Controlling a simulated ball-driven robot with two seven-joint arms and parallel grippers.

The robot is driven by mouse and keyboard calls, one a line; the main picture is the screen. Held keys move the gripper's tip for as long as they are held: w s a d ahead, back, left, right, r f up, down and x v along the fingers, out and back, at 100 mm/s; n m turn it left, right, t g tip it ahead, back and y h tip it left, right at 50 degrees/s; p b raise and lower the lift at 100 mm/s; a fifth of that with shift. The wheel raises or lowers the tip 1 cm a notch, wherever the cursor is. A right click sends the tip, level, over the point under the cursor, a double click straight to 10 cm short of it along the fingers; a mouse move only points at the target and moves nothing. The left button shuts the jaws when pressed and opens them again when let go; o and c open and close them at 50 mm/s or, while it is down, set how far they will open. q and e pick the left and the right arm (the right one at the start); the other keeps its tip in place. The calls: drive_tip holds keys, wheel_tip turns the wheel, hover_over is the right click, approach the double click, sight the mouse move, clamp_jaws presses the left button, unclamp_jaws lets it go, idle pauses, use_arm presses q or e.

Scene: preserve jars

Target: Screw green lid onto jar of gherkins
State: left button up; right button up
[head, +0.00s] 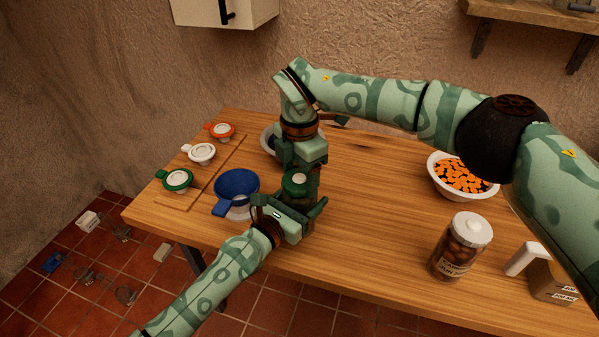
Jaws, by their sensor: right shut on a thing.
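The green lid (293,184) with a pale centre is at the top of the jar of gherkins (296,202), near the table's front edge. My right gripper (301,178) reaches down from above and is shut on the lid, partly covering it. Whether the lid is seated on the jar's rim or just above it cannot be told. My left gripper (291,216) comes in low from the front left, its fingers around the jar's body. Whether they press on the glass is hidden. Most of the jar is hidden behind the grippers.
A blue funnel (237,183) stands close left of the jar. Orange (221,130), white (200,152) and green (176,179) ringed pieces line the table's left side. A bowl of carrot slices (461,177) and a white-lidded jar (462,247) stand to the right. The table between is clear.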

drive_tip(key=m, duration=0.6)
drive_tip(key=shift+m, duration=0.4)
drive_tip(key=o, duration=1)
